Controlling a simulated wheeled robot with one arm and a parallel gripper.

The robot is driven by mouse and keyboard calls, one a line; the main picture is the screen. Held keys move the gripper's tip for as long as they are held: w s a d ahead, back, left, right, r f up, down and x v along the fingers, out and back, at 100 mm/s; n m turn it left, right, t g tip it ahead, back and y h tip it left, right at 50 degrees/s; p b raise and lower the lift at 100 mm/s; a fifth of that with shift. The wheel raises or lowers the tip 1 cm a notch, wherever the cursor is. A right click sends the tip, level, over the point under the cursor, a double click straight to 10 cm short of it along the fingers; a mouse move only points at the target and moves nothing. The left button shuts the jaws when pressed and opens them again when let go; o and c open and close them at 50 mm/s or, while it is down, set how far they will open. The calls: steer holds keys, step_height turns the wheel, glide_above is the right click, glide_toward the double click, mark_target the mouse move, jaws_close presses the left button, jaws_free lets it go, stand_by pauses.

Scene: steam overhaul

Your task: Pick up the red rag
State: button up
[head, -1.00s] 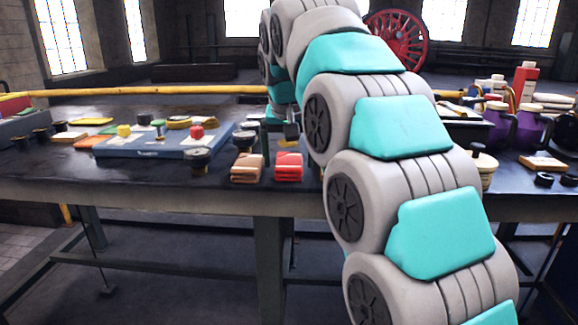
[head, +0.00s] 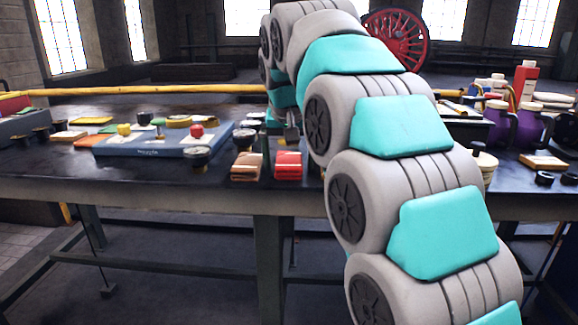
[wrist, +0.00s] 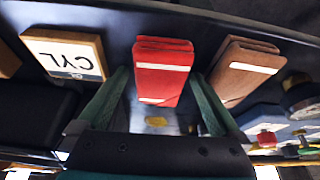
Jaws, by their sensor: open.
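The red rag (head: 288,165) is a folded stack with pale bands. It lies near the front edge of the dark workbench, beside a brown rag (head: 246,167). In the wrist view the red rag (wrist: 162,70) shows between the two green fingers of my gripper (wrist: 158,76), one on each side. The fingers are apart and hold nothing. I cannot tell how high they are above the rag. In the head view my gripper (head: 291,133) is just behind the red rag, partly hidden by my arm.
In the wrist view the brown rag (wrist: 243,70) lies close outside one finger, and a block marked CYL (wrist: 65,53) lies outside the other. A blue tray (head: 120,147) with small parts is to the left. Purple jugs (head: 498,125) stand at the right.

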mark_target(289, 157)
steer(key=c, duration=1.3)
steer(key=shift+r, duration=0.15)
steer(key=shift+r, duration=1.9)
steer(key=s+d+b, duration=0.1)
steer(key=s+d, duration=0.2)
steer(key=s, duration=0.4)
steer(key=s+d+r+b, duration=0.1)
steer(key=s+d, duration=0.1)
steer(key=s, duration=0.6)
steer(key=shift+d+r, duration=0.2)
steer(key=shift+d, duration=0.2)
steer(key=o, duration=0.8)
steer(key=c, duration=0.6)
